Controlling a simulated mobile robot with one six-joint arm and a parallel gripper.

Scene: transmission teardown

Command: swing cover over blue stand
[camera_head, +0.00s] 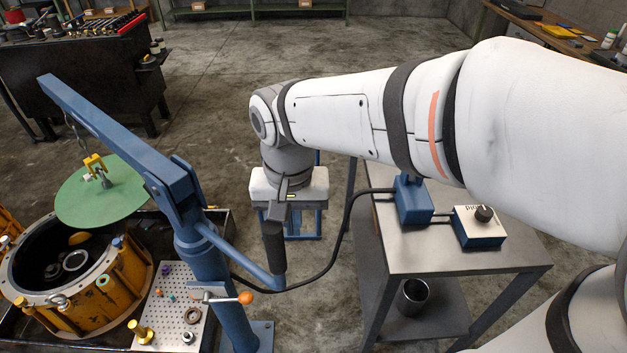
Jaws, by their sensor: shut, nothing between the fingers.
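The green round cover (100,192) hangs from the hook of the blue swing crane (120,130) at left. It is above and slightly behind the open orange housing (75,270), apart from it. A blue frame, likely the blue stand (303,222), stands on the floor behind my gripper and is partly hidden by it. My gripper (280,208) points down just above the black upright handle (273,246) on the crane's blue push bar. It is shut and empty. Whether its fingers touch the handle cannot be told.
A metal cart (450,245) with a blue box, a control box (478,226) and a black cable stands at right. A pegboard plate (175,305) with small parts lies beside the crane post (205,255). Open floor lies behind my gripper.

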